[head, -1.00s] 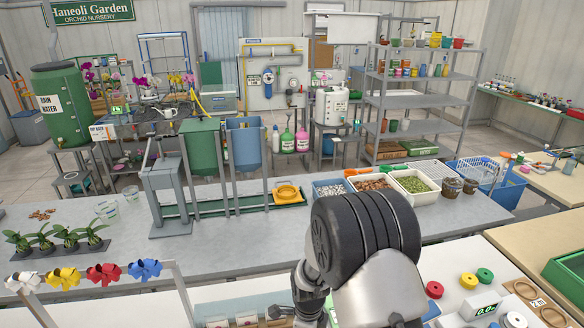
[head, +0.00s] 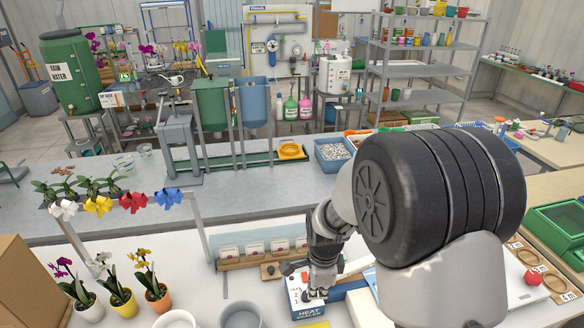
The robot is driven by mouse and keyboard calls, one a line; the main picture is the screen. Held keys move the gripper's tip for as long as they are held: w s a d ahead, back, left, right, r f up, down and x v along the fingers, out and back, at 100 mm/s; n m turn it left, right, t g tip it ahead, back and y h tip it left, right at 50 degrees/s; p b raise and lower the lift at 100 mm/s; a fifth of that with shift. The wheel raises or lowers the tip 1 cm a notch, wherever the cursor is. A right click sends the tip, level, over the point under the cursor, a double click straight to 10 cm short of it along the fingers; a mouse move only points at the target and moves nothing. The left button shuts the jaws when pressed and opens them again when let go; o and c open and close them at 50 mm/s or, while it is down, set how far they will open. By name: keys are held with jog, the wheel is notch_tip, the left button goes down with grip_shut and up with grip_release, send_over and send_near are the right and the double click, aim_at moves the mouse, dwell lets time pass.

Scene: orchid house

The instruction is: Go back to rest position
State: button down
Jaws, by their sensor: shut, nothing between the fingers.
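My arm fills the right middle of the head view, with its large dark joint closest to the camera. My gripper (head: 314,294) points down at the bottom centre, partly covered by my own arm links. It is shut and holds nothing. It is over or just in front of the blue and white heat sealer (head: 308,309) on the near white table. I cannot tell whether it touches the sealer.
Potted orchids (head: 118,298) stand at the lower left beside a cardboard box (head: 22,285). Ribbon bows (head: 99,205) hang on a rail above them. A wooden rack of white packets (head: 250,256) is left of my gripper. A green tray (head: 555,232) lies at the right.

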jog(key=s+d+r+n+t+b, duration=0.1)
jog(key=s+d+r+n+b, duration=0.2)
jog(key=s+r+n, duration=0.35)
jog(key=s+d+r+n+t+b, duration=0.25)
jog(key=s+r+n+b, duration=0.2)
jog(key=s+r, duration=0.3)
jog(key=s+d+f+n+b, duration=0.1)
jog(key=s+d+n+b, duration=0.1)
jog(key=s+n, duration=0.4)
jog(key=s, duration=0.2)
jog(key=shift+s+f+n, duration=0.25)
jog(key=shift+s+n, duration=0.05)
jog(key=shift+s, duration=0.1)
jog(key=shift+d, duration=0.1)
